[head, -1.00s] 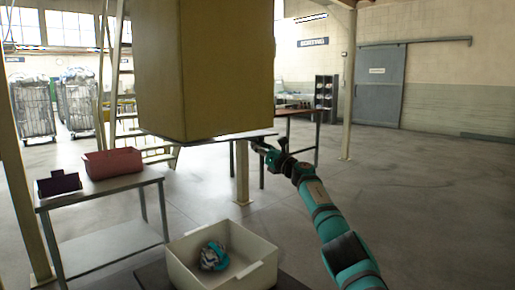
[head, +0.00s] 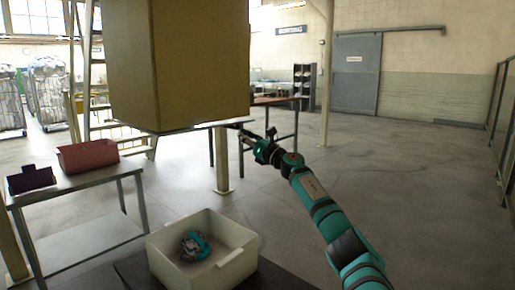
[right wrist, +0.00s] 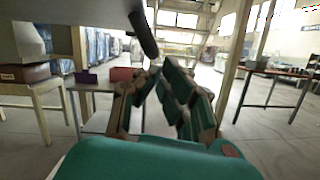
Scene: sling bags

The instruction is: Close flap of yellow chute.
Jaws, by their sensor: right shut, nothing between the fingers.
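The yellow chute (head: 180,65) is a large box-like body hanging at the upper left of the head view. A thin pale flap-like edge (head: 190,128) shows along its bottom; how far the flap is open I cannot tell. My right gripper (head: 243,128) is just right of the chute's lower right corner, shut and empty. In the right wrist view its dark fingers (right wrist: 158,72) come together. A dark bar (right wrist: 143,30) hangs just above them, close to a grey panel (right wrist: 35,40); whether they touch is unclear. My left gripper is not in view.
Below the chute stands a white bin (head: 225,265) with a blue and grey bundle (head: 195,246) inside. A side table (head: 85,180) at left holds a pink bin (head: 88,155) and a dark purple box (head: 30,179). Open floor (head: 400,190) lies to the right.

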